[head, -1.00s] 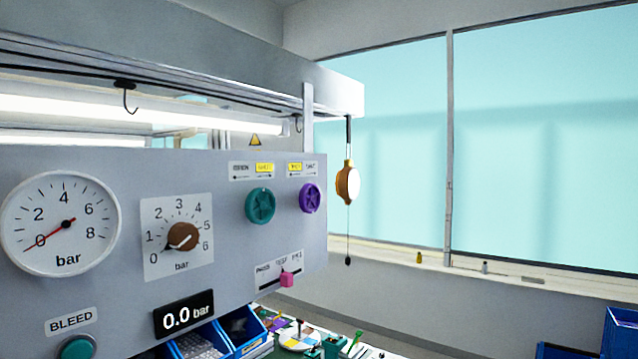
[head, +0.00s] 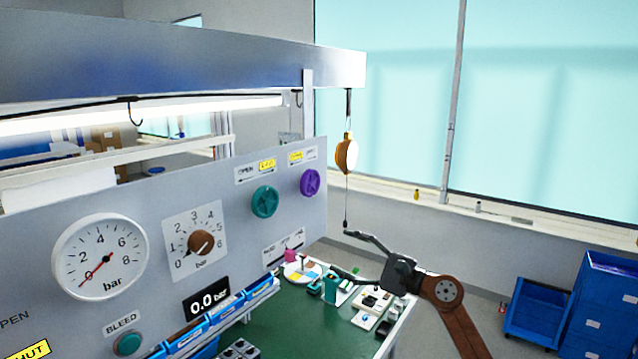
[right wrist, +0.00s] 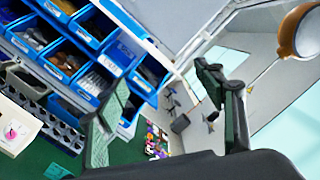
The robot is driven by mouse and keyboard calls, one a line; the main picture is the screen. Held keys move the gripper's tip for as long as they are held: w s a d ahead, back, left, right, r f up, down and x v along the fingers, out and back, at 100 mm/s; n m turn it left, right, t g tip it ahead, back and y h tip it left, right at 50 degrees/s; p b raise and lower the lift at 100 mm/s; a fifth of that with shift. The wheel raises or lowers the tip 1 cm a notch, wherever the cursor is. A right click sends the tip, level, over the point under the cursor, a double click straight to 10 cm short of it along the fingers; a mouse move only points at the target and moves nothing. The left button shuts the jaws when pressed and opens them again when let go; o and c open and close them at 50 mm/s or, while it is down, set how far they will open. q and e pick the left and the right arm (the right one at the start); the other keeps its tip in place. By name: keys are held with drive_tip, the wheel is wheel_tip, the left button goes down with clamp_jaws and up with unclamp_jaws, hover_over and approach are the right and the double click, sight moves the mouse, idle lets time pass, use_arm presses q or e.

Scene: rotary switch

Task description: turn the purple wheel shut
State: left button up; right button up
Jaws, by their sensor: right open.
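The purple wheel (head: 310,182) is mounted at the upper right of the grey panel (head: 150,215) in the head view. A label strip sits above it; its yellow-marked word is too small to read surely. My right gripper (head: 352,257) is open and empty, below and to the right of the wheel, apart from the panel. In the right wrist view its two fingers (right wrist: 160,110) are spread with nothing between them; the wheel does not show there. My left gripper is not in view.
A teal wheel (head: 265,201) sits left of the purple one. A brown knob (head: 200,243), a gauge (head: 100,257) and a pink lever (head: 290,255) are also on the panel. An orange balancer (head: 346,154) hangs beside the panel's right edge. Blue bins (right wrist: 68,60) line the bench.

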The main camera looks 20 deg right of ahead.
sight(313, 183)
drive_tip(key=s+a+r+n+p, duration=0.1)
drive_tip(key=s+r+n, duration=0.25)
drive_tip(key=r, duration=0.35)
drive_tip(key=s+a+r+n+h+p, duration=0.1)
drive_tip(key=s+a+r+n+p, duration=0.2)
drive_tip(key=r, duration=0.4)
drive_tip(key=s+r+n, duration=0.3)
drive_tip(key=r+n, duration=0.2)
drive_tip(key=r, duration=0.1)
drive_tip(key=shift+n+h, duration=0.4)
drive_tip(key=shift+n, duration=0.05)
drive_tip(key=p+x, duration=0.1)
drive_tip(key=x, duration=0.1)
drive_tip(key=p+x, duration=0.1)
drive_tip(key=x, duration=0.1)
drive_tip(key=r+p+x, duration=0.1)
drive_tip(key=x, duration=0.1)
drive_tip(key=shift+w, duration=0.2)
drive_tip(key=shift+w+a+p, duration=0.45)
drive_tip(key=shift+w+p, duration=0.05)
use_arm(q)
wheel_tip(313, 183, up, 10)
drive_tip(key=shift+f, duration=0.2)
use_arm(e)
drive_tip(key=shift+w+f, duration=0.1)
drive_tip(key=shift+f, duration=0.05)
drive_tip(key=shift+c, duration=0.3)
drive_tip(key=c, duration=1.1)
